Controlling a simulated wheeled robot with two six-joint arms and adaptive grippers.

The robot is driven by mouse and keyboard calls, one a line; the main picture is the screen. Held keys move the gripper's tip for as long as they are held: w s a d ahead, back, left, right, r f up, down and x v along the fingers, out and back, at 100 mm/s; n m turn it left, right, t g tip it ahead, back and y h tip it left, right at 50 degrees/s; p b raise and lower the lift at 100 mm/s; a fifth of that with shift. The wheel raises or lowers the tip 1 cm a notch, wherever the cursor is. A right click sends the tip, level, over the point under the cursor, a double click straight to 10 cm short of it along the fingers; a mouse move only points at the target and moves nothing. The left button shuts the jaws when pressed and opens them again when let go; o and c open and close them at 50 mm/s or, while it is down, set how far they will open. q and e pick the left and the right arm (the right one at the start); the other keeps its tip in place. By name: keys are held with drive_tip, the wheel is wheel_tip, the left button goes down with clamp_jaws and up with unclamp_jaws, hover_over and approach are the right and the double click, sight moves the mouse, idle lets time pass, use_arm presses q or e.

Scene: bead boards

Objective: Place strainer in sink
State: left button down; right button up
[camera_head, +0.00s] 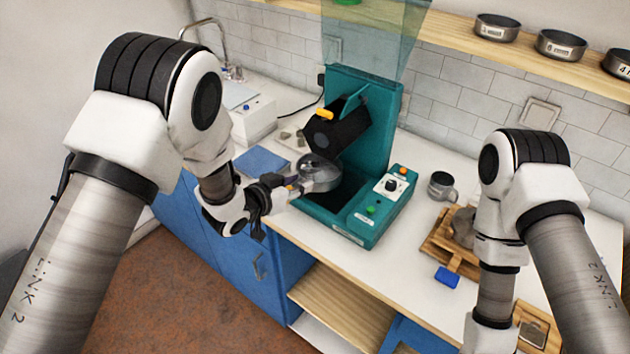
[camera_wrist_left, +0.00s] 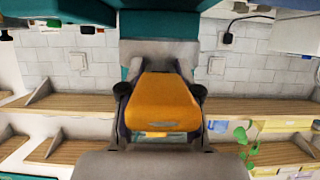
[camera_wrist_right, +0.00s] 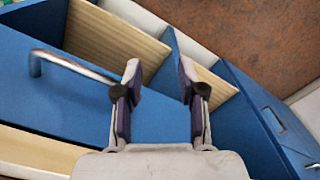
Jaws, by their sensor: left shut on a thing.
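A round metal bowl-like thing (camera_head: 318,173), which looks like the strainer, is at the front of the teal machine. My left gripper (camera_head: 284,190) is beside it on its left. The gripper is shut on its orange handle (camera_wrist_left: 160,103), which fills the middle of the left wrist view. Whether the bowl touches the machine is not clear. The sink (camera_head: 238,95) is at the back left, under a metal tap (camera_head: 226,66). Part of it is hidden by my left arm and a white box. My right gripper (camera_wrist_right: 158,75) is open and empty above blue cabinets.
The teal machine (camera_head: 375,220) holds a tilted black drum (camera_head: 338,132) close to my left gripper. A white box (camera_head: 252,120) and a blue mat (camera_head: 262,161) lie towards the sink. A metal mug (camera_head: 441,186) and wooden stand (camera_head: 446,238) are at right.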

sight(318, 176)
use_arm(q)
drive_tip(key=w+d, duration=0.1)
drive_tip(key=w+d+p, duration=0.1)
drive_tip(key=w, duration=0.1)
drive_tip(key=w+d, duration=0.1)
drive_tip(key=w, duration=0.1)
drive_tip(key=shift+d+r+p, duration=0.1)
drive_tip(key=shift+d+p, duration=0.2)
drive_tip(key=shift+f+p, duration=0.6)
drive_tip(key=shift+f, duration=0.85)
wheel_tip(318, 176, down, 3)
drive_tip(key=shift+w+d+f+p, duration=0.1)
drive_tip(key=shift+w+p, duration=0.05)
drive_tip(key=shift+p, duration=1.1)
drive_tip(key=shift+w+f, duration=0.1)
drive_tip(key=shift+f, duration=0.2)
drive_tip(key=shift+f+b, duration=0.2)
drive_tip(key=shift+b, duration=0.15)
drive_tip(key=c, duration=0.8)
unclamp_jaws()
